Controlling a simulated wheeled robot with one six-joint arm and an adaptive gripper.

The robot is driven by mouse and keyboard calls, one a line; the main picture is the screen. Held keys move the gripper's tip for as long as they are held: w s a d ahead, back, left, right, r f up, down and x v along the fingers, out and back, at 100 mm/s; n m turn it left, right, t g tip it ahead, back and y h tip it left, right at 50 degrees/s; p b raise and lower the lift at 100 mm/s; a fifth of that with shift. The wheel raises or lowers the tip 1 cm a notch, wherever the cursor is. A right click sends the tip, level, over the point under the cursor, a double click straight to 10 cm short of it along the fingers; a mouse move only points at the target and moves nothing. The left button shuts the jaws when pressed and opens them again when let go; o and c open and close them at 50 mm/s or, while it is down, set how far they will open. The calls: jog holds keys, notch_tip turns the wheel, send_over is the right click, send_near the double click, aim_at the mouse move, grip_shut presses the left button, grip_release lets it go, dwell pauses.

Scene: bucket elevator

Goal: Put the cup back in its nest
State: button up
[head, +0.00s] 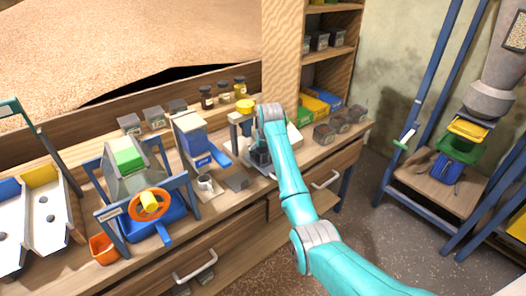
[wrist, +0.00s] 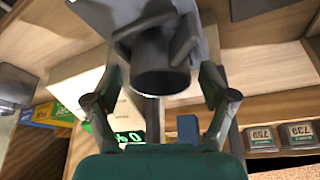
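My gripper (wrist: 165,38) points downward over the bench, and its two fingers come in on either side of a dark grey, round, open-ended cup (wrist: 162,80). A small grey mug-like vessel with a handle (head: 205,183) stands on a pale plate below the blue hopper. I cannot make out which spot is the nest.
A white device with a green display (wrist: 128,137) is behind the fingers. A dark flat plate (head: 237,181) lies left of my gripper.

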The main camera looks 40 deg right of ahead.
jog(key=v, duration=1.2)
jog(key=shift+r, duration=0.15)
dwell(0.4)
